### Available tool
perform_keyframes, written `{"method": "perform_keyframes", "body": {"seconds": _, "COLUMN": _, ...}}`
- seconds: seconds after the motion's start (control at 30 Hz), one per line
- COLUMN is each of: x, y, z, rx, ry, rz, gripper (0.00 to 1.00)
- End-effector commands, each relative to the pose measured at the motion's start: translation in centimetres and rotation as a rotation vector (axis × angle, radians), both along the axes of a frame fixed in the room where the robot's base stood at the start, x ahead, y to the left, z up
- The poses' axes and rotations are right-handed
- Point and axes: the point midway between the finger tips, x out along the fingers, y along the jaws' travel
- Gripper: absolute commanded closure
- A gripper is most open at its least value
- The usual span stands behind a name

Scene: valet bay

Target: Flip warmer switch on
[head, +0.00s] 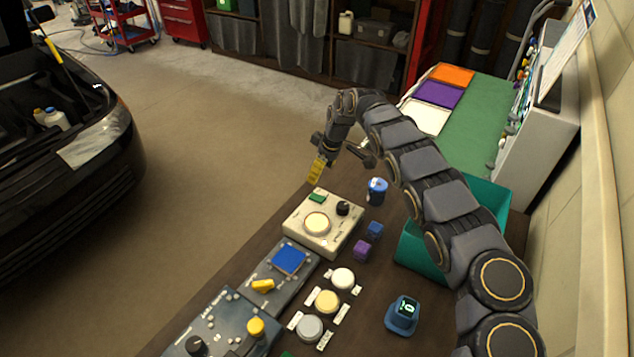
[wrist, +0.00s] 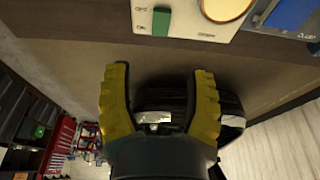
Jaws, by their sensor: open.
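A cream box that looks like the warmer (head: 335,236) stands on the dark bench, with a round pale plate (head: 317,223) and a black knob on top. Its green switch (head: 317,197) is at the far left corner of the top. In the wrist view the green switch (wrist: 161,21) shows at the top, on the edge of the cream box (wrist: 200,27). Small lettering beside it is too small to read surely, and I cannot tell the switch's position. My gripper (head: 316,171) is open and empty, with yellow fingers apart, beyond the switch and not touching it; the fingers (wrist: 160,78) point toward the box.
A blue can (head: 377,191) and blue and purple cubes (head: 362,250) stand right of the box. A teal bin (head: 420,253) is farther right. Blue-grey panels (head: 283,287) and round pads (head: 343,279) lie nearer. A car (head: 65,130) is at the left, beyond open floor.

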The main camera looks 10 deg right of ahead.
Motion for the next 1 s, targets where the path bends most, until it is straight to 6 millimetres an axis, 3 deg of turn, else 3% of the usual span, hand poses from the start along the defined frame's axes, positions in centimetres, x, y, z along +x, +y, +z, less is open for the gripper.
{"method": "perform_keyframes", "body": {"seconds": 0.2, "x": -0.5, "y": -0.5, "z": 2.3, "rx": -0.001, "ry": 0.001, "rz": 0.000, "gripper": 0.46}}
{"method": "perform_keyframes", "body": {"seconds": 0.77, "x": -0.6, "y": -0.6, "z": 2.6, "rx": -0.007, "ry": 0.006, "rz": -0.005, "gripper": 0.46}}
{"method": "perform_keyframes", "body": {"seconds": 0.87, "x": -1.2, "y": -1.5, "z": 3.0, "rx": -0.048, "ry": 0.029, "rz": -0.042, "gripper": 0.46}}
{"method": "perform_keyframes", "body": {"seconds": 1.0, "x": -3.2, "y": -4.2, "z": 5.4, "rx": -0.159, "ry": 0.080, "rz": -0.167, "gripper": 0.46}}
